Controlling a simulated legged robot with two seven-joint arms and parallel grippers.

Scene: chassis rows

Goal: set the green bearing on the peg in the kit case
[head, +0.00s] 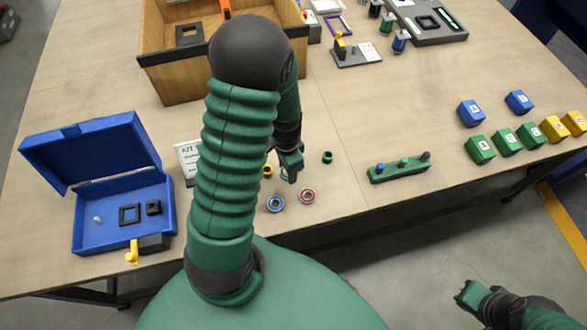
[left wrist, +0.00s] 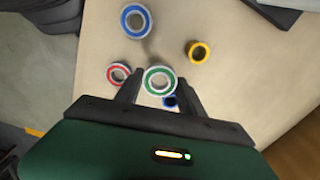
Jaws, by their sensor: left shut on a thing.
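The green bearing (left wrist: 160,80), a pale ring with a green band, sits between the two fingertips of my left gripper (left wrist: 160,90) in the left wrist view. The gripper is shut on it. In the head view my left gripper (head: 290,172) is low over the table, and the bearing is mostly hidden by the fingers. The blue kit case (head: 88,240) lies at the left with its lid open. A small pale peg (head: 97,219) stands in its left part. My right gripper (head: 468,294) is at the lower right, off the table; its jaw opening is unclear.
A blue bearing (head: 275,204), a red bearing (head: 307,196), a yellow ring (head: 267,171) and a dark green ring (head: 327,157) lie close around my left gripper. A wooden bin (head: 180,85) is behind; a green peg block (head: 400,168) is right.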

